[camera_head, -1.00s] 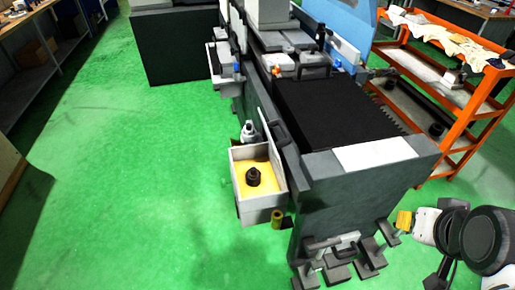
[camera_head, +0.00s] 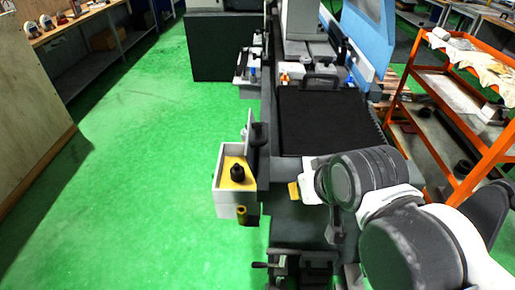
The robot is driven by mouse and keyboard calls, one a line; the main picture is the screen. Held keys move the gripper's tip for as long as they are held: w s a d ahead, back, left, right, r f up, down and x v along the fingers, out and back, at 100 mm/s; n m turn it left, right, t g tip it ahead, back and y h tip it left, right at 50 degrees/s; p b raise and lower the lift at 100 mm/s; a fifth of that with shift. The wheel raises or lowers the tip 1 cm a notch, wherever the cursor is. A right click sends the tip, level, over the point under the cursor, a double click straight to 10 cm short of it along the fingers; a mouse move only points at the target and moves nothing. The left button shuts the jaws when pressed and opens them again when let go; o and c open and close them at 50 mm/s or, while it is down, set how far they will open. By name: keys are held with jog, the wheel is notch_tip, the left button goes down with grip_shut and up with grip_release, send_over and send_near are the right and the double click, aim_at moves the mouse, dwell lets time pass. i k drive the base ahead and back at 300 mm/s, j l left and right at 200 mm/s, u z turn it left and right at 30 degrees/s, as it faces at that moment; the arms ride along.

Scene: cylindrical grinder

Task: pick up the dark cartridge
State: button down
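The dark cartridge (camera_head: 238,172) is a small black stepped cylinder with a narrower top. It stands upright on the yellow floor of an open white box (camera_head: 228,206) on the left side of the grinder. My white and dark grey arm reaches in from the lower right. Its end, with my gripper (camera_head: 335,228), is over the near end of the grinder, to the right of the box and apart from the cartridge. A yellow part (camera_head: 293,191) shows at the arm's end. The fingers are small and dark, partly hidden by the arm, and their opening is unclear.
The grinder's dark bed (camera_head: 320,122) lies beyond my arm. A small yellow cylinder (camera_head: 241,214) is at the box's near side. An orange shelf rack (camera_head: 470,180) stands right. The green floor (camera_head: 150,190) left of the box is clear.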

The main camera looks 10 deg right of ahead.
aim_at(237, 169)
jog(key=k+j+z, duration=0.15)
jog(key=j, duration=0.3)
jog(key=k+j+z, duration=0.1)
jog(key=j, duration=0.3)
jog(key=k+j+z, duration=0.15)
jog(key=k+j, duration=0.2)
jog(key=k+j+z, duration=0.1)
jog(key=j, duration=0.35)
jog(key=i, duration=0.4)
